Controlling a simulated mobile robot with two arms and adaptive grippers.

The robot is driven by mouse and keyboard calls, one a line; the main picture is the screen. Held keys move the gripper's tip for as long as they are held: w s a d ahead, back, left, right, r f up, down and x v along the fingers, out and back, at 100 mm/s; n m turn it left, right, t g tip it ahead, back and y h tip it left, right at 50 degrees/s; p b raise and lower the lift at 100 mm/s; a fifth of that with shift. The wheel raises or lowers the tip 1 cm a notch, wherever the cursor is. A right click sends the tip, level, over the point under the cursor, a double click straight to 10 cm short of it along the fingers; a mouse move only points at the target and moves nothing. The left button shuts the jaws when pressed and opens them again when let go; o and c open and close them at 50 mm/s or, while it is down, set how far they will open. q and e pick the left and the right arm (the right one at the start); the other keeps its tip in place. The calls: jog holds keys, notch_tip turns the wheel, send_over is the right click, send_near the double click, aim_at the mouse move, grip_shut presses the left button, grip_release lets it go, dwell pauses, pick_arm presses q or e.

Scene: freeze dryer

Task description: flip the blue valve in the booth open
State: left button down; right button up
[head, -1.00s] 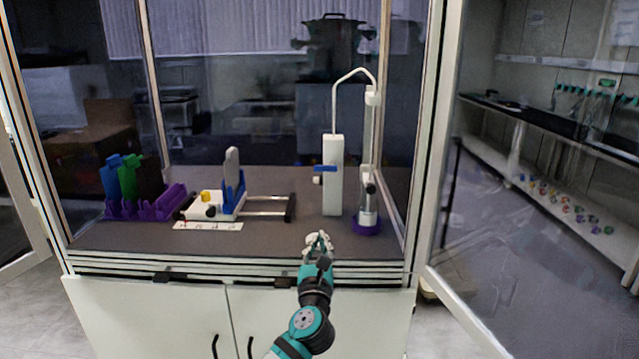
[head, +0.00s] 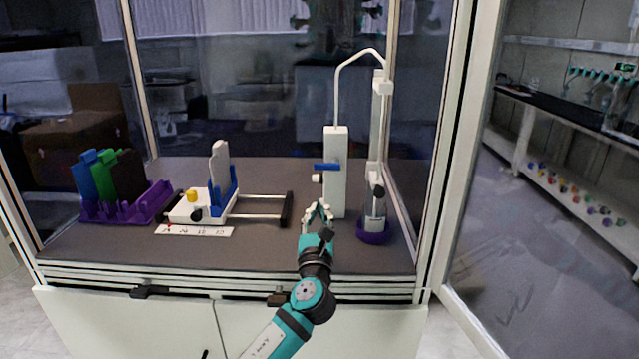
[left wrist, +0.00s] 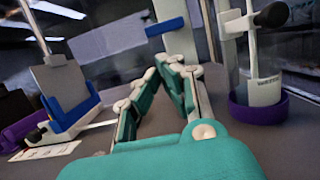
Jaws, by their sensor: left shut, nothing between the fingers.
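The blue valve (head: 326,166) is a small horizontal blue bar on the front of a tall white post (head: 336,200) in the booth. In the left wrist view a blue bar (left wrist: 165,27), the valve handle, shows just above and beyond the fingertips. My left gripper (head: 318,209) is shut and empty, inside the booth's front edge, below the valve and in front of the post. In the left wrist view its fingers (left wrist: 172,62) come together at the tips, pointing towards the post; I see a gap below the handle. My right gripper is not in view.
A glass column in a purple base (head: 373,236) stands right of the post. A white-and-blue device with rails (head: 262,207) and a purple rack (head: 120,207) stand to the left. The open glass door (head: 500,200) is at the right. The booth floor in front is clear.

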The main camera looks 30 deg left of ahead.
aim_at(327, 164)
pick_arm(q)
jog(key=shift+w+a+r, duration=0.1)
jog(key=shift+w+a, duration=0.05)
jog(key=shift+w, duration=0.1)
jog(key=p+x, duration=0.1)
jog(key=x, duration=0.8)
jog(key=shift+w+a, duration=0.25)
jog(key=shift+w, duration=0.05)
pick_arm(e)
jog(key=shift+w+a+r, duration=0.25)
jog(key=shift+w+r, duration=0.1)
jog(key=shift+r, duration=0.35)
